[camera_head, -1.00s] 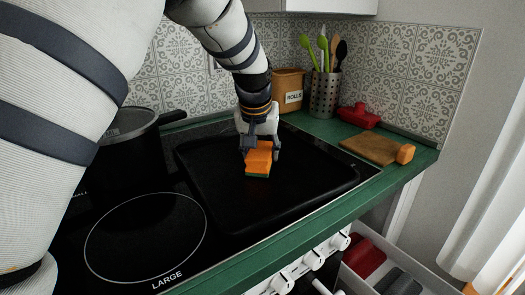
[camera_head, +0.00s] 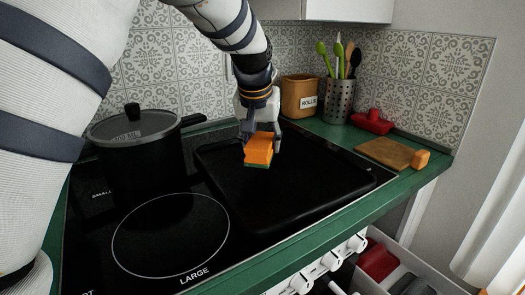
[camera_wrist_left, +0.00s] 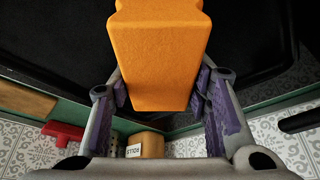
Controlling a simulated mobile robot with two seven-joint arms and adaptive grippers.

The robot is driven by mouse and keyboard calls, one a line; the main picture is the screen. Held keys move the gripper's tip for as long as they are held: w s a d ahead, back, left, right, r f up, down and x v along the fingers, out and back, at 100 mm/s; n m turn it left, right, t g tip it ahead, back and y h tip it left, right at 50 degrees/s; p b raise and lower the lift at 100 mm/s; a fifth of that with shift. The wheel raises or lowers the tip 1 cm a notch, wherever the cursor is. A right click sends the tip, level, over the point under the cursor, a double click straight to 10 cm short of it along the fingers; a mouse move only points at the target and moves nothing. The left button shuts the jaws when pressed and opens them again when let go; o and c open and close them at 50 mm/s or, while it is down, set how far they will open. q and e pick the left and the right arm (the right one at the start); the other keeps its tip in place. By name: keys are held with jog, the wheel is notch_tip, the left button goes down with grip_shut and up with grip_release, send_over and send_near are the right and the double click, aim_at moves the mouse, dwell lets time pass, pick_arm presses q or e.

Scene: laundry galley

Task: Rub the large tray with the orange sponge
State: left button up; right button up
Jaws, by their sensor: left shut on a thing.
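The orange sponge (camera_head: 259,147) has a green underside and sits between the fingers of my left gripper (camera_head: 262,131), over the left-middle part of the large tray. My left gripper is shut on it. In the left wrist view the sponge (camera_wrist_left: 162,55) fills the upper middle between the purple finger pads. The large black tray (camera_head: 320,196) lies flat on the cooktop, right of the marked rings. The green underside faces the tray, at or just above its surface; I cannot tell whether they touch. My right gripper is out of view.
A lidded black pot (camera_head: 139,155) stands left of the tray. Behind are the orange rolls canister (camera_head: 300,97) and a utensil holder (camera_head: 339,102). A red object (camera_head: 372,123) and a wooden board (camera_head: 386,153) lie on the right counter. An open drawer (camera_head: 400,262) is below.

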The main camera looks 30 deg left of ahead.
pick_arm(q)
jog(key=shift+r, duration=1.7)
